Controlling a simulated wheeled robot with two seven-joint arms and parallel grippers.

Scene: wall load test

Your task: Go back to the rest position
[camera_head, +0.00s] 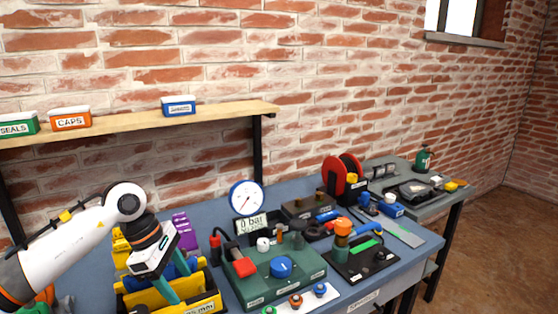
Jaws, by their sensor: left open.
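My left gripper (165,291) comes in from the left on a white arm. Its two teal fingers are apart and point down over a yellow and black bin (208,303) at the bench's left front. Blue and yellow items show behind the fingers. I cannot tell whether the fingers touch anything in the bin. My right gripper is not in view.
A red reel (334,177) stands further right. A wooden shelf (140,120) with labelled boxes is on the brick wall.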

